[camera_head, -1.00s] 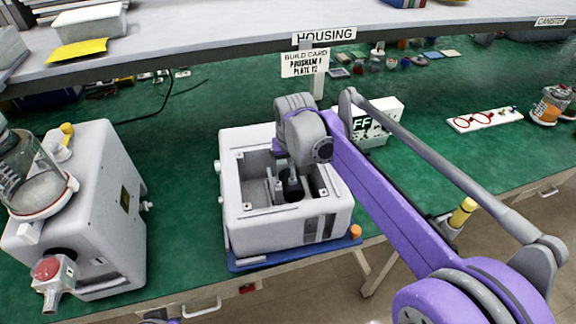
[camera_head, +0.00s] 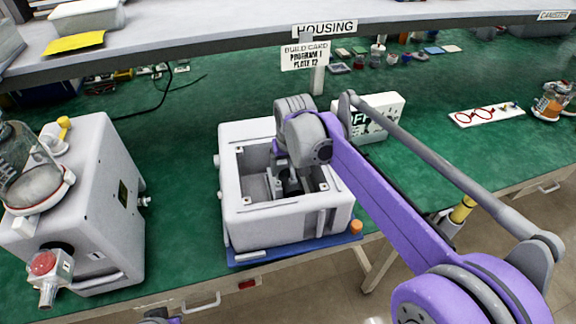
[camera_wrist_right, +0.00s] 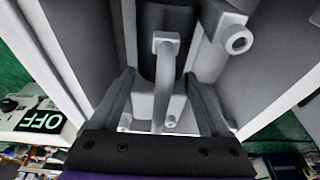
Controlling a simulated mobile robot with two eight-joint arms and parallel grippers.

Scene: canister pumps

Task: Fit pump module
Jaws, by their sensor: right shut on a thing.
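The white housing (camera_head: 285,232) is an open-topped box on a blue plate (camera_head: 245,261), with its cavity facing up. My right gripper (camera_head: 283,183) reaches down into the cavity from above and is shut on the pump module, a dark cylinder (camera_head: 292,186) with a grey handle. In the right wrist view the bent grey handle (camera_wrist_right: 165,75) stands between the two fingers (camera_wrist_right: 160,103), in front of the dark body (camera_wrist_right: 166,45). The wrist hides part of the cavity, and the module's underside cannot be seen. My left gripper is not clearly seen.
A white machine with a glass jar (camera_head: 90,210) stands at the left. A display box (camera_head: 375,118) reading OFF is behind the housing. A build card (camera_head: 305,56) hangs from the shelf edge.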

